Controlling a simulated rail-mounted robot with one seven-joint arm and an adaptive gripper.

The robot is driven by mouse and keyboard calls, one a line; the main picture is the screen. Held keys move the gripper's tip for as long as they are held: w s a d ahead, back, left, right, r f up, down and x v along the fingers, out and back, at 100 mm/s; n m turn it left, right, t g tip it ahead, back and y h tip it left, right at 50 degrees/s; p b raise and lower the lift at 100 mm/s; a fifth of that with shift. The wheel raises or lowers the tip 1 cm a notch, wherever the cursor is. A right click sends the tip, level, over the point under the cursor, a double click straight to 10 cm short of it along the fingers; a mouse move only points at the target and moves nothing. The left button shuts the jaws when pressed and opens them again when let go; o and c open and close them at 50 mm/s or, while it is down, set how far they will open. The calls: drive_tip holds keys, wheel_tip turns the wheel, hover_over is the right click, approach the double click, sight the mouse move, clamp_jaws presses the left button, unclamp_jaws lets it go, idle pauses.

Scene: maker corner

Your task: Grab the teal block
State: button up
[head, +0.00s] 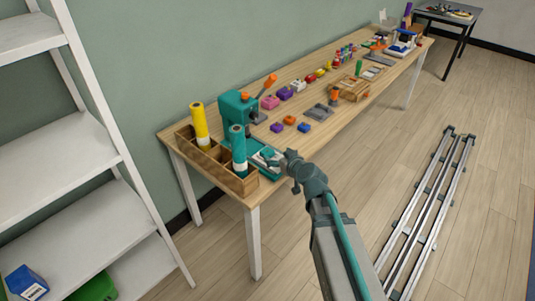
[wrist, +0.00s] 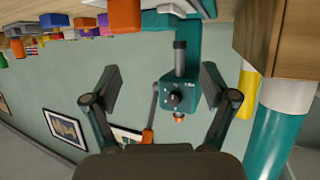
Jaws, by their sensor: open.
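I cannot pick out the teal block for certain.
A teal press (head: 236,113) stands behind the gripper. A wooden organiser (head: 214,164) holds yellow and teal tubes at the left. Floor in front is clear beside the rails.

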sight(267, 151)
drive_tip(key=p+x, duration=0.1)
drive_tip(key=x, duration=0.3)
drive_tip(key=shift+p+x, duration=1.15)
drive_tip(key=shift+x, duration=1.9)
drive_tip(key=shift+s+f, duration=0.1)
drive_tip(key=shift+s, duration=0.1)
drive_tip(key=c, duration=1.4)
